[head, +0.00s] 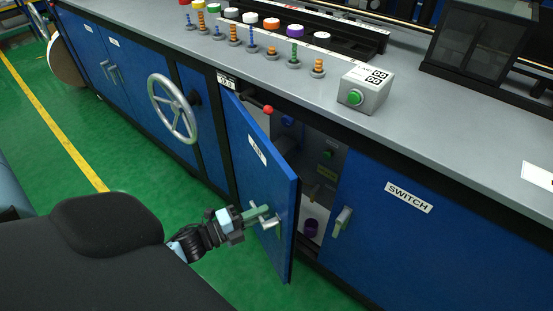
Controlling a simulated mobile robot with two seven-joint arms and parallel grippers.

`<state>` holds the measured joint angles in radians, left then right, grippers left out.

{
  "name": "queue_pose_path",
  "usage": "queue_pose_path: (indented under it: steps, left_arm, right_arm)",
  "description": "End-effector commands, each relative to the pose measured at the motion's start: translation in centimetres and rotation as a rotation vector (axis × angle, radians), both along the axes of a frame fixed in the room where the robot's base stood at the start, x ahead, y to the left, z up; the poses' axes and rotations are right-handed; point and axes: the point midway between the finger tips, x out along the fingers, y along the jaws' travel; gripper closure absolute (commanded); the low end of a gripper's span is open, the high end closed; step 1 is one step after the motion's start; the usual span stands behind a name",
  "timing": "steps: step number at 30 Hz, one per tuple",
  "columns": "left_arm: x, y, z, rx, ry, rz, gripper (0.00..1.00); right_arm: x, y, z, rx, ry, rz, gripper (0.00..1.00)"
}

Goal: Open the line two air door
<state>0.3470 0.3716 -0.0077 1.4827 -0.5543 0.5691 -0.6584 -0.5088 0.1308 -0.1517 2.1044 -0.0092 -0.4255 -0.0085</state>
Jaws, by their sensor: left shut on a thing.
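A blue cabinet door (262,185) with a small white label stands partly open, swung out from the front of the long bench. Its label is too small to read. My left gripper (265,216) is at the door's handle (271,222), low near its free edge, and is shut on it. A purple item (311,229) sits low inside. The door hides part of the compartment. My right gripper is not in view.
A handwheel (173,108) projects to the left. A closed SWITCH door (400,220) is to the right. A green-button box (364,90) stands on the bench top. Green floor (130,170) is clear at left.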

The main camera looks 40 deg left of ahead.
Motion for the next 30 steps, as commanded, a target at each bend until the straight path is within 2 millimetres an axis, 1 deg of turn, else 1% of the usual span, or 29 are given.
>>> queue_pose_path:
  steps: [1, 6, 15, 16, 20, 21, 30]
  left_arm:
    - [-0.7, 0.7, -0.2, 0.003, 0.005, -0.017, 1.00]
    - [-1.7, 1.3, -0.1, 0.000, 0.004, -0.057, 1.00]
    - [-1.8, 1.3, 0.0, -0.002, 0.003, -0.059, 1.00]
    - [-1.8, 1.3, 0.0, -0.002, 0.003, -0.059, 0.83]
    - [-1.8, 1.3, 0.0, -0.001, 0.003, -0.060, 0.66]
    - [-1.8, 1.2, 0.0, -0.001, 0.003, -0.060, 0.64]
    - [-2.0, 1.3, 0.0, -0.001, 0.003, -0.061, 0.64]
  right_arm:
    - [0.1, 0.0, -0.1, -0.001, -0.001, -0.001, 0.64]
    - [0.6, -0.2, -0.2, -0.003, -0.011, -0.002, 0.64]
    - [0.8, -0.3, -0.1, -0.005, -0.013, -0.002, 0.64]
    - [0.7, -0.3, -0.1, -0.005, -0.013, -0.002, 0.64]
    - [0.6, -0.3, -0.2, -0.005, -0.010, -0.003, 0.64]
    - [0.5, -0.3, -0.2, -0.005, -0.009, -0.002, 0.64]
    - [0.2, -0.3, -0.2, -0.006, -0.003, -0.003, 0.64]
